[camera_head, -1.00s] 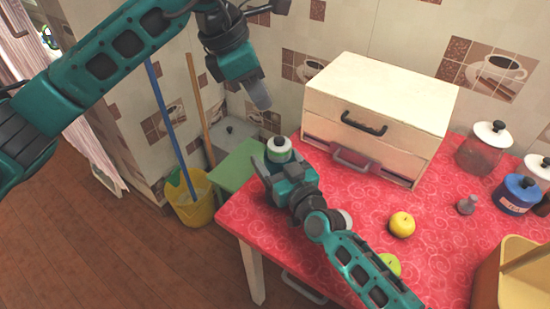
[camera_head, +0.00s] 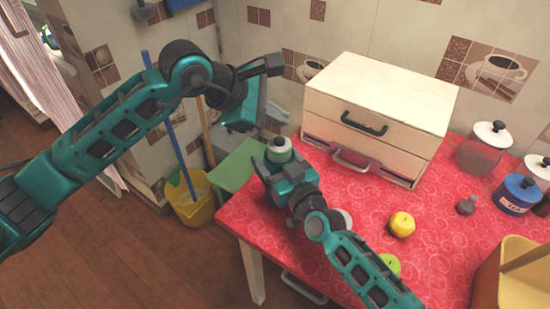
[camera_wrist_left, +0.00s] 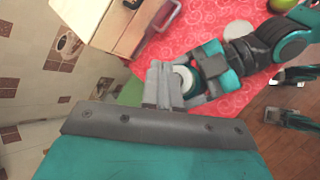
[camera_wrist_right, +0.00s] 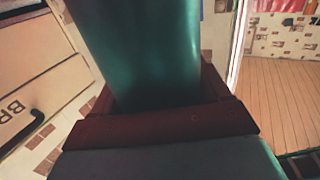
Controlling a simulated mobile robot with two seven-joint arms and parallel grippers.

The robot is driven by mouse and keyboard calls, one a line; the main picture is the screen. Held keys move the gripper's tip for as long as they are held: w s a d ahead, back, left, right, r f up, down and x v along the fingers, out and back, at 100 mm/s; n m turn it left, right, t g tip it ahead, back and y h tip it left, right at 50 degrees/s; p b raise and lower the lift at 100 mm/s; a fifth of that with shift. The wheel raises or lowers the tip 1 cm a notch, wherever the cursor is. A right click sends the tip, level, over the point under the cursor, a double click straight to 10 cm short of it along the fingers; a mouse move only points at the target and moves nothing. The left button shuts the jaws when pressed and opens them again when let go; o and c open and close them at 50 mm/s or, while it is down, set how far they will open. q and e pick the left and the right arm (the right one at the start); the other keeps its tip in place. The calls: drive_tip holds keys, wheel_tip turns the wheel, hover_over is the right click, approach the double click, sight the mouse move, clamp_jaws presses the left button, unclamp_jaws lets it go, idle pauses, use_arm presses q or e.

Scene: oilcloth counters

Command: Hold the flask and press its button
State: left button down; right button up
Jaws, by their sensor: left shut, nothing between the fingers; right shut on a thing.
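In the right wrist view the teal flask body (camera_wrist_right: 140,50) fills the space between the fingers. My left gripper (camera_head: 268,112) is shut and empty, just above and behind the flask top in the head view. In the left wrist view its closed fingers (camera_wrist_left: 162,85) appear beside the round white flask top (camera_wrist_left: 183,80). I cannot tell whether they touch it. The button itself is not clear.
A cream drawer box (camera_head: 380,105) stands close behind the flask on the red table (camera_head: 345,255). A yellow apple (camera_head: 402,224), a green apple (camera_head: 389,265) and lidded jars (camera_head: 483,150) are to the right. A green stool (camera_head: 234,170) and yellow bucket (camera_head: 192,203) stand left.

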sight(275, 142)
use_arm(q)
drive_tip(key=shift+f, duration=1.25)
drive_tip(key=shift+f, duration=0.15)
idle(1.0)
drive_tip(key=shift+f, duration=0.45)
idle(0.3)
drive_tip(key=shift+r, duration=0.55)
drive_tip(key=shift+r, duration=3.05)
